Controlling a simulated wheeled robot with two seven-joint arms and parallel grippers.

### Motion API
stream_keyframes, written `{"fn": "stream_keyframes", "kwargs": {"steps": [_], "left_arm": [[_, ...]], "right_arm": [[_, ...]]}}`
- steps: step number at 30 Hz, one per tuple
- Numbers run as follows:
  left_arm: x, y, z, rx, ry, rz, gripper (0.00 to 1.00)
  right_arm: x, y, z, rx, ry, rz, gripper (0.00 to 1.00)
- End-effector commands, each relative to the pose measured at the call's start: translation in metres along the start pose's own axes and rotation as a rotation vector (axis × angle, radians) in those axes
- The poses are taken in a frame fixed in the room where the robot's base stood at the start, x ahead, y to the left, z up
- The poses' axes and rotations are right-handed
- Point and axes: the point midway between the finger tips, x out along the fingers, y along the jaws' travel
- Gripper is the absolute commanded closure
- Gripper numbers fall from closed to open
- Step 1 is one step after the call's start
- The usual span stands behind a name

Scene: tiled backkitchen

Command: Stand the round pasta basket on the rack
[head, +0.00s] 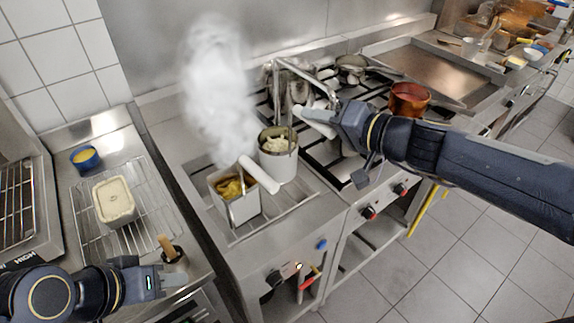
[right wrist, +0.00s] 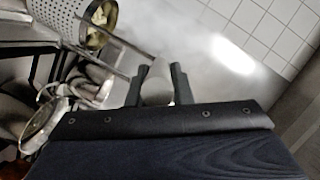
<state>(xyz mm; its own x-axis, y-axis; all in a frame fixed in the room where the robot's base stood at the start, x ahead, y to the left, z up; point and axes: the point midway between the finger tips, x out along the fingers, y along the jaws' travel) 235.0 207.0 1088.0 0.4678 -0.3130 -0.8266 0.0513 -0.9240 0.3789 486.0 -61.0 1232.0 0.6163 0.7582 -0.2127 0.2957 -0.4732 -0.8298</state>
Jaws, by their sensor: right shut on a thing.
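The round pasta basket (head: 279,160) is a pale, perforated cylinder with pasta inside, roughly upright at the cooker in the head view. Its perforated side (right wrist: 62,18) shows at the upper left of the right wrist view. My right gripper (head: 328,120) is shut on the basket's pale handle (right wrist: 157,82), to the right of and above the basket. I cannot tell whether the basket's bottom touches anything. A wire rack (head: 152,190) lies on the left counter; bars of another rack (head: 285,212) show at the cooker. My left gripper (head: 152,283) is low on the left; its jaw opening is unclear.
A square basket (head: 238,208) with yellow food and a white handle stands close left of the round one. Steam (head: 215,90) rises behind them. A copper pot (head: 408,100) stands on the hob.

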Motion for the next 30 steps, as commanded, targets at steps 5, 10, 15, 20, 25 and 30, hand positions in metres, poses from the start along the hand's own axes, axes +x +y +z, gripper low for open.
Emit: {"fn": "stream_keyframes", "kwargs": {"steps": [5, 10, 15, 20, 25, 30], "left_arm": [[0.004, -0.002, 0.002, 0.000, 0.000, 0.000, 0.64], [0.006, -0.003, 0.003, 0.000, 0.000, 0.000, 0.64], [0.008, -0.004, 0.004, 0.000, 0.000, 0.000, 0.64], [0.008, -0.004, 0.004, 0.000, 0.000, 0.000, 0.64], [0.008, -0.004, 0.004, 0.000, 0.000, 0.000, 0.64], [0.011, -0.005, 0.005, 0.000, 0.000, 0.000, 0.64]], "right_arm": [[0.006, 0.022, 0.014, 0.002, 0.000, -0.002, 1.00], [0.010, 0.037, 0.023, 0.002, -0.001, -0.002, 1.00], [0.014, 0.054, 0.034, 0.002, 0.000, -0.003, 1.00], [0.015, 0.057, 0.035, -0.001, 0.003, -0.004, 1.00], [0.015, 0.057, 0.035, -0.002, 0.002, -0.004, 1.00], [0.015, 0.059, 0.037, -0.001, 0.000, -0.001, 0.74]]}}
